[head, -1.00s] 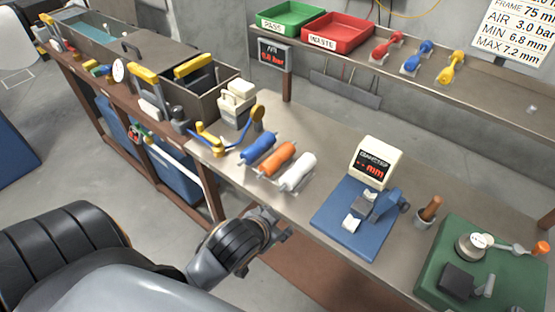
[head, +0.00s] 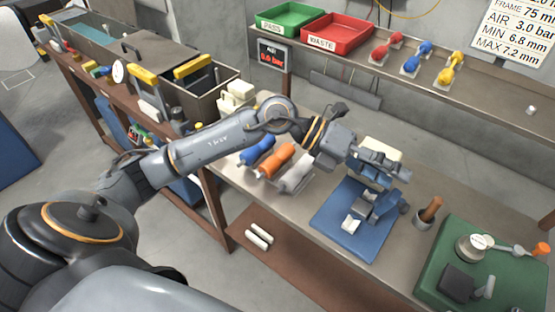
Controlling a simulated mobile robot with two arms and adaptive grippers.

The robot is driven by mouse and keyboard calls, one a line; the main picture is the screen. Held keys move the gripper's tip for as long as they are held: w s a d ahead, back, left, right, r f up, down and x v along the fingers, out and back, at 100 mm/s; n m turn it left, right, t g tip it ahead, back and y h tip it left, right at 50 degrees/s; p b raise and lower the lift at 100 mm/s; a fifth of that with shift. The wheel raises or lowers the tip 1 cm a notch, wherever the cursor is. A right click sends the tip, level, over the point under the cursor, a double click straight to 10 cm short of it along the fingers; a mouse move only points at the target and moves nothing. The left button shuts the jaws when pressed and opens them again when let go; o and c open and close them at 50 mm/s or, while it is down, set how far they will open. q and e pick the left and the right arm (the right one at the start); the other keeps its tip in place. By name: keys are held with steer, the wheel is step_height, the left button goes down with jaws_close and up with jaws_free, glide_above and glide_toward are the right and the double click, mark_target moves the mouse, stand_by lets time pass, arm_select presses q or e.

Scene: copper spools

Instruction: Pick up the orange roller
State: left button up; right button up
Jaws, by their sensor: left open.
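The orange roller (head: 277,160) lies on the workbench (head: 262,205) between a blue roller (head: 257,149) and a white roller (head: 297,178). My left gripper (head: 388,167) is open and empty, to the right of the rollers. It hangs over the cream display unit on the blue measuring stand (head: 335,222) and hides most of its screen. My right gripper is not in view.
A wooden-handled tool stands in a cup (head: 424,222) right of the blue stand. A green fixture (head: 455,265) is at the far right. Green (head: 291,17) and red (head: 338,32) trays sit on the back shelf. Two white rods (head: 258,235) lie on the lower shelf.

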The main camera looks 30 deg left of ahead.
arm_select(q)
steer(key=w+a+f+y, duration=0.2)
steer(key=a+f+y, duration=0.15)
steer(key=a, duration=0.25)
steer(key=w+a+f+y, duration=0.1)
steer(key=a+f+y, duration=0.1)
steer(key=a+y, duration=0.3)
steer(key=n+g+y, duration=0.1)
steer(key=n+y, duration=0.1)
steer(key=y, duration=0.4)
glide_toward(277, 155)
steer(key=shift+h, duration=0.25)
steer(key=f, duration=0.2)
steer(key=f+p, duration=0.2)
steer(key=f, duration=0.1)
steer(key=shift+w+a+f, duration=0.1)
steer(key=shift+a+f, duration=0.2)
steer(key=shift+f, duration=0.1)
steer(key=f+p, duration=0.1)
steer(key=f, duration=0.1)
steer(key=w+f+p, duration=0.1)
steer(key=f, duration=0.1)
steer(key=shift+w+d+f, duration=0.15)
steer(key=shift+f, duration=0.45)
jaws_close()
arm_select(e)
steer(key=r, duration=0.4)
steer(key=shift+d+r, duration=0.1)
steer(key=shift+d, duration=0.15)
